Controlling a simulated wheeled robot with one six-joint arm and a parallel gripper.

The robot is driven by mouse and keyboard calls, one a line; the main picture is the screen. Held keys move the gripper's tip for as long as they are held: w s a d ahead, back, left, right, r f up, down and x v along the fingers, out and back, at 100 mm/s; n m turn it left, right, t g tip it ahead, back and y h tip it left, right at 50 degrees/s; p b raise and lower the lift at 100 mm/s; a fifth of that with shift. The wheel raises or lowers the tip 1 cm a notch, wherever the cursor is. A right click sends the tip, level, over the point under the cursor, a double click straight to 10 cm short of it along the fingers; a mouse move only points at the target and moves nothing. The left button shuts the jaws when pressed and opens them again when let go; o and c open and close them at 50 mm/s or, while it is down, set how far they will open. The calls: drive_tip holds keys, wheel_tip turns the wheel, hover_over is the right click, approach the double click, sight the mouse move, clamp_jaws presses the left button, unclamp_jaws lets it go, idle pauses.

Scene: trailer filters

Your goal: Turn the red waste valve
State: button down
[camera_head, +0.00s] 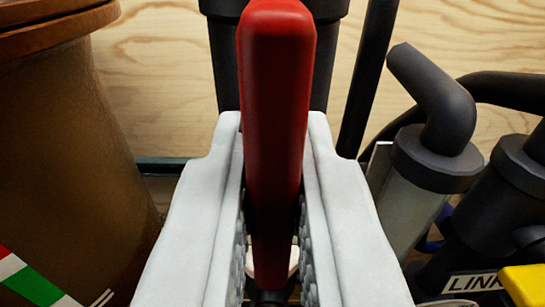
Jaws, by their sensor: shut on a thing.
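The red waste valve handle (276,110) stands upright in the middle of the view, a long red lever with a rounded top. My gripper (272,205) has its two pale grey fingers on either side of the handle's lower part. The fingers are shut on the handle, with their ribbed inner pads against it. The handle's top reaches beyond the fingertips. The valve's body is mostly hidden behind the handle and fingers; a small pale round part shows low between the fingers.
A large brown container (70,150) with a rim stands close on the left. Dark pipes and a clear cylinder with a dark elbow (435,110) crowd the right. A yellow part (525,284) and a label (475,283) sit at bottom right. A plywood wall (165,80) closes the back.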

drive_tip(key=shift+f, duration=0.15)
drive_tip(key=c, duration=1.5)
unclamp_jaws()
drive_tip(key=s, duration=1.7)
drive_tip(key=shift+s+d, duration=0.2)
drive_tip(key=shift+d, duration=0.1)
drive_tip(key=shift+m+g+h, duration=0.3)
drive_tip(key=s+d+f, duration=0.1)
drive_tip(key=s+d, duration=0.3)
drive_tip(key=s, duration=0.6)
drive_tip(key=s+d+f, duration=0.1)
drive_tip(key=s+d, duration=0.2)
drive_tip(key=s, duration=0.6)
drive_tip(key=s+d, duration=0.4)
drive_tip(key=s, duration=0.6)
drive_tip(key=shift+s+d+f, duration=0.3)
drive_tip(key=shift+d+f, duration=0.05)
drive_tip(key=shift+f, duration=0.05)
